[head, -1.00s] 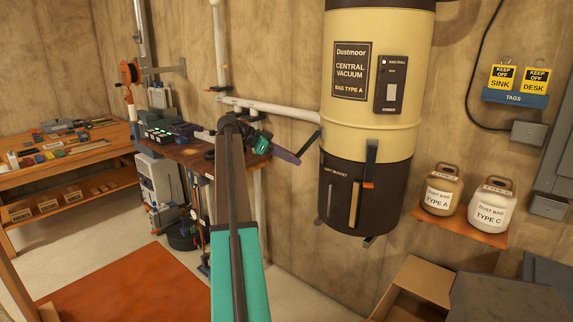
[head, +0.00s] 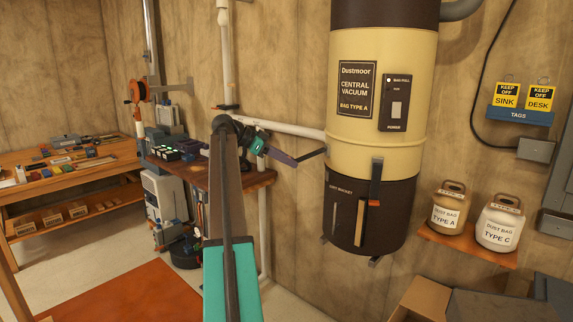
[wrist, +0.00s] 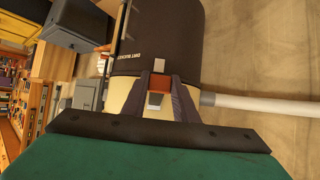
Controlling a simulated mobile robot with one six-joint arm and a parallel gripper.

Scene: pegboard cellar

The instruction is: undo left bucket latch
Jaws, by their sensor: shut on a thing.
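The dark dust bucket (head: 342,205) hangs under the cream central vacuum body (head: 350,118). The left latch, with a red-orange part (wrist: 158,82) and grey metal parts, shows in the wrist view at the bucket's joint with the cream body. My gripper (head: 314,154) reaches the vacuum's left side in the head view. In the wrist view my gripper (wrist: 161,98) has its two dark fingers shut on the latch, one on each side. The left latch is too small or hidden to make out in the head view. The other latch (head: 375,185), orange-tipped, is on the bucket's front.
A white pipe (head: 285,128) joins the vacuum's left side. Right of the bucket, a shelf (head: 470,246) holds a Type A dust bag jar (head: 447,215) and a Type C jar (head: 497,232). An open cardboard box (head: 420,298) stands below. A workbench (head: 190,173) is at left.

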